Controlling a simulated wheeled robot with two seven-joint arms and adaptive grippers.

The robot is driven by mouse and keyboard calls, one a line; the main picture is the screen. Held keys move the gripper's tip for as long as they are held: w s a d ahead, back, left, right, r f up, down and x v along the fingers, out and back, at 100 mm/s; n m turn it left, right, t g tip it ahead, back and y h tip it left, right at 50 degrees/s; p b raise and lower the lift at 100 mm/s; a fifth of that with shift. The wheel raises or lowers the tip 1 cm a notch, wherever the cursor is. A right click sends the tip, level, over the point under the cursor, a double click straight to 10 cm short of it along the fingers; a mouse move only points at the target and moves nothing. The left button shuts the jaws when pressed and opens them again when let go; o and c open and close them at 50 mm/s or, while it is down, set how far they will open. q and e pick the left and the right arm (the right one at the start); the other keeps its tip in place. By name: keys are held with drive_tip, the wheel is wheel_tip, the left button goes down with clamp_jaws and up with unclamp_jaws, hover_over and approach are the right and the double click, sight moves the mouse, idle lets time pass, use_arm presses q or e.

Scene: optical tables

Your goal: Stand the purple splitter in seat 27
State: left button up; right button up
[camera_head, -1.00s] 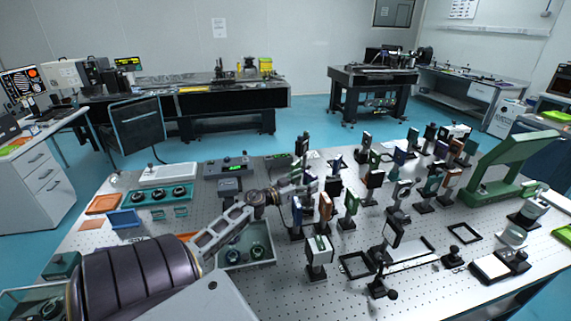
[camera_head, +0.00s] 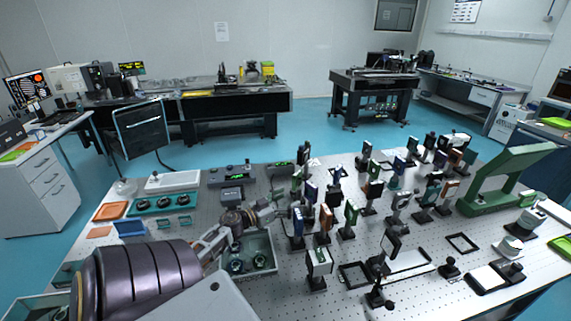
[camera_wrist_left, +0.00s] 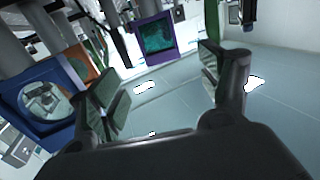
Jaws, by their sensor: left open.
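The purple splitter (camera_wrist_left: 158,38), a purple frame around teal glass, shows upside down in the left wrist view, ahead of and between my finger pads. In the head view it appears to be the dark purple plate (camera_head: 311,192) standing just right of my left gripper (camera_head: 279,212). The left gripper's two fingers (camera_wrist_left: 165,90) are spread, with nothing between them, apart from the splitter. I cannot make out a number for seat 27. My right gripper is in neither view.
A blue-framed optic (camera_head: 297,226) and an orange one (camera_head: 326,218) stand close on the near side of the gripper. A green one (camera_head: 350,215) is beyond. More mounts crowd the table's right half. A grey tray (camera_head: 262,266) lies below my arm.

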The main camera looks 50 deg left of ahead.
use_arm(q)
drive_tip(key=shift+s, duration=0.3)
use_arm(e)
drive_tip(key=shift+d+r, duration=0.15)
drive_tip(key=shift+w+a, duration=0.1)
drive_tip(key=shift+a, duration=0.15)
